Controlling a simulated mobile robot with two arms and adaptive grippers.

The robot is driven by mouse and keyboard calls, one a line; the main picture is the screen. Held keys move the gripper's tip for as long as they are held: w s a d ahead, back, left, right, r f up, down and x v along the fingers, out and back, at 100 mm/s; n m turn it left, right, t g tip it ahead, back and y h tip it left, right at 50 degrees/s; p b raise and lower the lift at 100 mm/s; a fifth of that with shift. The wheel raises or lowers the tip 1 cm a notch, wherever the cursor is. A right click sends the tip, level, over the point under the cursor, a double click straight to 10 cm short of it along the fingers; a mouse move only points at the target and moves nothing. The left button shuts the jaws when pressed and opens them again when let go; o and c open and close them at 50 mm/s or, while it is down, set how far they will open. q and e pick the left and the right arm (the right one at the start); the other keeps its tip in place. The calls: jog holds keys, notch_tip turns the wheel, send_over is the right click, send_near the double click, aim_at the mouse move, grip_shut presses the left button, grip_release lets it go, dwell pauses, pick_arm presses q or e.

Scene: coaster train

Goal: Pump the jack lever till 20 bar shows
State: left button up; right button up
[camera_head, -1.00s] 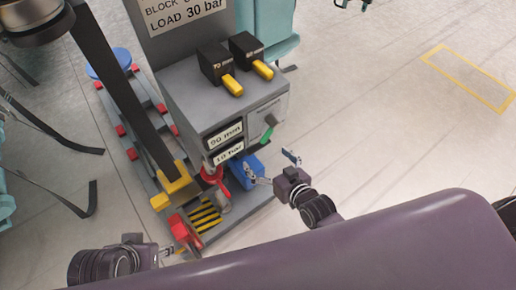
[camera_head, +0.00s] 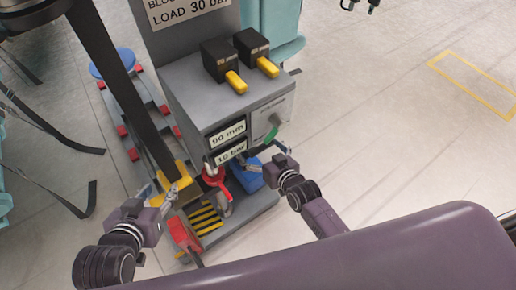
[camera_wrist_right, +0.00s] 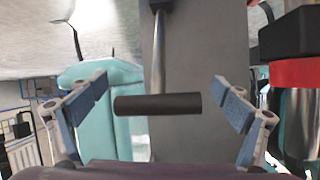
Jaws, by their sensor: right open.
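The grey jack console (camera_head: 200,100) carries two readouts. The upper one (camera_head: 227,133) shows 90 mm and the lower one (camera_head: 230,152) shows 10 bar. In the right wrist view, a black crossbar handle (camera_wrist_right: 158,104) on a metal rod (camera_wrist_right: 158,50) lies between the spread fingers of my right gripper (camera_wrist_right: 168,105), with gaps at both sides. I cannot tell for certain that this is the jack lever. In the head view my right gripper (camera_head: 262,158) is at the console's lower right front, above a blue block (camera_head: 247,177). My left gripper (camera_head: 160,192) is beside a yellow block, its fingers apparently apart.
A red valve-like part (camera_head: 213,177) sits below the readouts. Two black boxes with yellow levers (camera_head: 236,82) stand on top. A dark beam (camera_head: 125,95) slopes down at left.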

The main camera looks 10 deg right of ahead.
jog(key=c, duration=1.7)
jog(key=shift+c, duration=0.3)
